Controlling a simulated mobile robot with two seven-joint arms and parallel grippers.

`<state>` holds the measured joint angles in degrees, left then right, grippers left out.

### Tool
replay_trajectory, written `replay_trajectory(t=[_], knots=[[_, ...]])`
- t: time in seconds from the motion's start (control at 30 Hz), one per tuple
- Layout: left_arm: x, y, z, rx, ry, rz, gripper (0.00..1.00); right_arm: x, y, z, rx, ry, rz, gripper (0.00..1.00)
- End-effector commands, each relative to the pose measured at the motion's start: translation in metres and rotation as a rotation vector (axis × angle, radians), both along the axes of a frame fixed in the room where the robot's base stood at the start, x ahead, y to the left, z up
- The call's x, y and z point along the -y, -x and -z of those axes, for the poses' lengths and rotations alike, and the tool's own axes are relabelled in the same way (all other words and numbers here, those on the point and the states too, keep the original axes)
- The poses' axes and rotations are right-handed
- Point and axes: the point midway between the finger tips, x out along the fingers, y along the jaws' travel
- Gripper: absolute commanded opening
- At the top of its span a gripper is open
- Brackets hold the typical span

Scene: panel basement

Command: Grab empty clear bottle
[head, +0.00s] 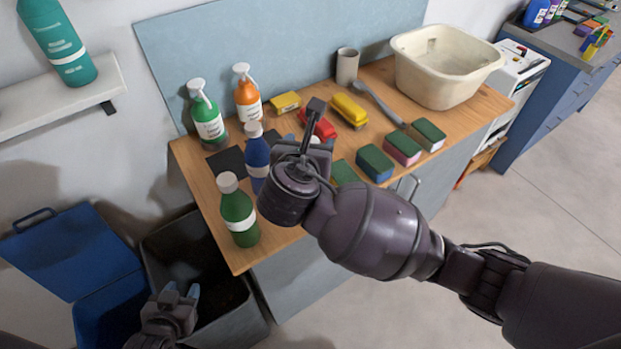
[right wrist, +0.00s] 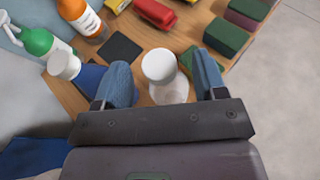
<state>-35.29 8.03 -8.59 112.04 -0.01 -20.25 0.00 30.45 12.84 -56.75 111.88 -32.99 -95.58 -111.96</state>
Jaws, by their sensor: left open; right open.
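In the right wrist view, a clear bottle (right wrist: 172,93) with a white cap (right wrist: 159,65) stands between the two blue-grey fingers of my right gripper (right wrist: 163,78). The fingers are apart, with a gap visible on each side of the cap. In the head view, my right gripper (head: 308,140) is over the wooden counter and its wrist hides most of the clear bottle. My left gripper (head: 181,293) is open and empty at the lower left, in front of the grey bin.
A blue bottle (head: 257,152) stands just left of my right gripper and a green bottle (head: 239,214) nearer the counter's front edge. Pump bottles (head: 207,118), sponges (head: 374,162) and a cream basin (head: 445,66) share the counter (head: 222,243). A grey bin (head: 232,325) stands below left.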

Motion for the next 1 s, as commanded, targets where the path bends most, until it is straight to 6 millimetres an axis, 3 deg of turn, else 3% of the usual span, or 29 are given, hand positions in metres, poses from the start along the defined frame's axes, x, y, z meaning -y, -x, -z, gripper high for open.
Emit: replay_trajectory(t=[0.13, 0.43, 0.83, 1.0], knots=[[0.0, 0.001, 0.0, -0.003, 0.0, 0.0, 0.43, 0.003, -0.014, 0.005, 0.001, 0.0, 0.001, 0.65], [0.0, 0.001, 0.0, -0.003, 0.0, 0.0, 0.43, 0.003, -0.017, 0.007, 0.001, -0.002, 0.0, 0.65], [0.0, 0.001, 0.0, -0.003, 0.0, 0.0, 0.43, 0.003, -0.017, 0.007, 0.001, -0.001, -0.001, 0.04], [0.0, 0.002, 0.0, -0.003, 0.0, 0.0, 0.43, 0.003, -0.017, 0.006, 0.001, -0.001, -0.001, 0.01]])
